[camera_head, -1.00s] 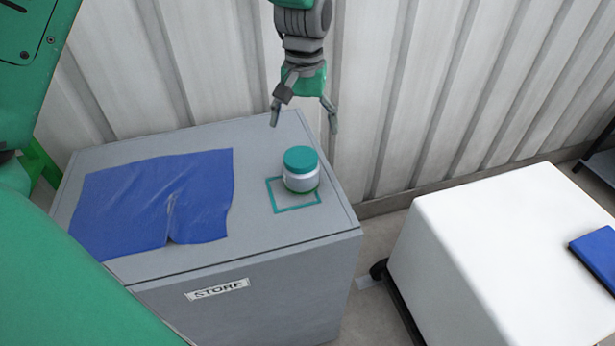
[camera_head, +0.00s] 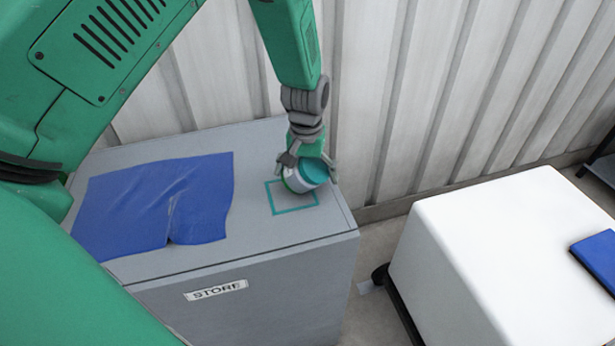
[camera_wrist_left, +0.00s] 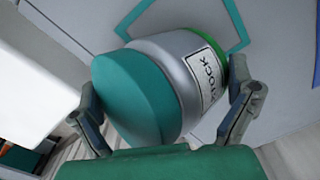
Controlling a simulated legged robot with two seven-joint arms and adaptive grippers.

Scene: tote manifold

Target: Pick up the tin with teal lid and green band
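The tin (camera_head: 308,178) has a teal lid, a pale grey body and a green band at its base. It is tilted, with its lid to the upper right, over the teal square outline on the grey cabinet. My left gripper (camera_head: 309,172) reaches down over it, one finger on each side. In the left wrist view the tin (camera_wrist_left: 170,85) lies between the fingers, one by the lid and one by the green-banded end, and the gripper looks shut on it. I cannot tell whether the tin touches the cabinet top. My right gripper is not in view.
The grey cabinet (camera_head: 255,215) carries a blue cloth (camera_head: 155,200) left of the tin and a "STORE" label on its front. A ribbed wall (camera_head: 430,100) stands close behind. A white block (camera_head: 500,250) with a blue item (camera_head: 598,258) stands to the right, across a gap.

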